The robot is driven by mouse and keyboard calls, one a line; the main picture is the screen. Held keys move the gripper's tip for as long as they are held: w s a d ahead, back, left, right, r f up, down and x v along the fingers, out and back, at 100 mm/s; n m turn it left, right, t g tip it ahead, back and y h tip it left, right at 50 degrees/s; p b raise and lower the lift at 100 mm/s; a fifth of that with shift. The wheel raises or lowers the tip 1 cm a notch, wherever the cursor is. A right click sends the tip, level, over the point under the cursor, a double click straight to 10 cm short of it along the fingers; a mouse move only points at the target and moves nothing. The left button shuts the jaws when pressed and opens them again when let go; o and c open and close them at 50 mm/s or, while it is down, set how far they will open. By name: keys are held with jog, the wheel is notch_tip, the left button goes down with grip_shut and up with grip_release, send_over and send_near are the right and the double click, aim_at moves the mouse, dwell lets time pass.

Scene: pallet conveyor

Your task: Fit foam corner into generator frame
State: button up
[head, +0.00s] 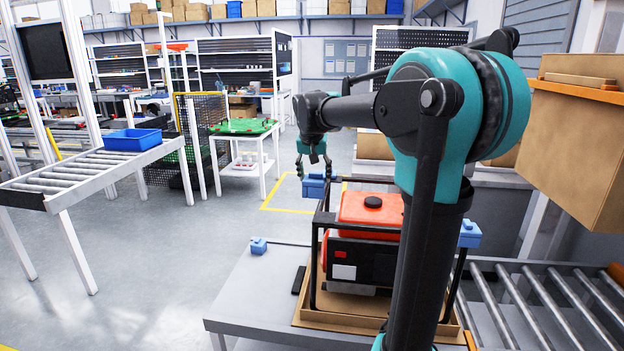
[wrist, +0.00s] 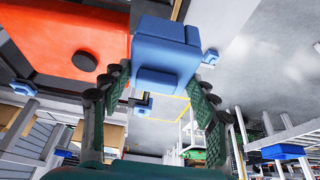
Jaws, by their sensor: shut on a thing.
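My gripper (head: 313,172) is shut on a blue foam corner (head: 312,188), by the far left upper corner of the generator's black frame (head: 316,222). In the wrist view, the fingers of my gripper (wrist: 160,76) are on both sides of the blocky foam corner (wrist: 165,45). I cannot tell whether the foam touches the frame. The orange and black generator (head: 369,212) stands inside the frame; its orange tank (wrist: 60,35) fills the upper left of the wrist view. Another blue foam corner (head: 469,234) is at the frame's right side. One more foam corner (head: 258,246) lies left of the generator.
The generator sits in a shallow cardboard tray (head: 335,320) on a grey table (head: 243,300). Conveyor rollers (head: 535,305) are at the right. A blue bin (head: 132,141) stands on a roller conveyor at the left. A large carton (head: 575,150) is at the right. Open floor lies left of the table.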

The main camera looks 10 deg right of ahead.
jog(key=shift+d+f, duration=0.1)
jog(key=shift+f, duration=0.6)
send_over(316, 218)
jog(key=s, duration=0.2)
jog(key=shift+w+a+f, duration=0.15)
jog(key=shift+f, duration=1.6)
jog(key=shift+w+a+f, duration=0.1)
jog(key=shift+a+f, duration=0.05)
jog(key=shift+f, duration=1.55)
jog(key=shift+f, duration=1.45)
jog(key=shift+f, duration=0.35)
jog(key=shift+f, duration=0.35)
jog(key=shift+f, duration=0.3)
jog(key=shift+f, duration=0.35)
jog(key=o, duration=1.1)
